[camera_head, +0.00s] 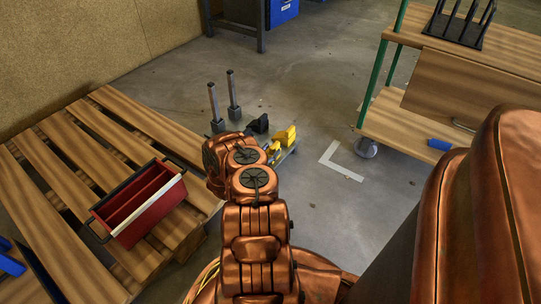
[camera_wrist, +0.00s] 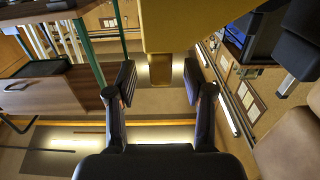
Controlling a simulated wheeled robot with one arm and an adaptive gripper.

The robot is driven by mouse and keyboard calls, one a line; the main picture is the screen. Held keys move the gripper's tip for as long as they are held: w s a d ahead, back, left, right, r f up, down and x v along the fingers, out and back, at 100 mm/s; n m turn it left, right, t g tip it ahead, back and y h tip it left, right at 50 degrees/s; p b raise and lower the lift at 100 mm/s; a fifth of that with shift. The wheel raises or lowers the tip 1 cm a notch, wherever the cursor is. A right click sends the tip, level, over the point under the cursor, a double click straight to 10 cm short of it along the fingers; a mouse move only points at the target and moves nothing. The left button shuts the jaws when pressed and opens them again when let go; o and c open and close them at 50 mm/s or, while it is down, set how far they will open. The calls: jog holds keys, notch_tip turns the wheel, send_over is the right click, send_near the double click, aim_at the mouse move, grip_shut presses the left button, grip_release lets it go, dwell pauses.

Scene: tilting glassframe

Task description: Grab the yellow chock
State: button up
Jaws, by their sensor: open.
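The yellow chock (camera_head: 286,136) sits on a low grey stand beyond my arm in the head view. In the wrist view the yellow chock (camera_wrist: 190,25) is large and close at the top middle. Its narrower lower part lies at the gap between my fingertips. My gripper (camera_wrist: 159,82) is open, with one black finger on each side of that gap. I cannot tell whether either finger touches the chock. In the head view my gripper is mostly hidden behind my own arm.
A black chock (camera_head: 259,124) sits left of the yellow one, near two upright grey posts (camera_head: 233,95). A wooden pallet (camera_head: 60,150) bears a red toolbox (camera_head: 140,203) at the left. A wooden cart (camera_head: 470,85) stands right.

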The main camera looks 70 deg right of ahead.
aim_at(275, 147)
jog(key=x, duration=0.1)
jog(key=b+x, duration=0.1)
jog(key=shift+d+f, duration=0.2)
jog(key=shift+d, duration=0.1)
jog(key=shift+s+d+r+b, duration=0.1)
jog(key=shift+d+r+b, duration=0.05)
jog(key=shift+d+b, duration=0.2)
grip_shut()
dwell(0.4)
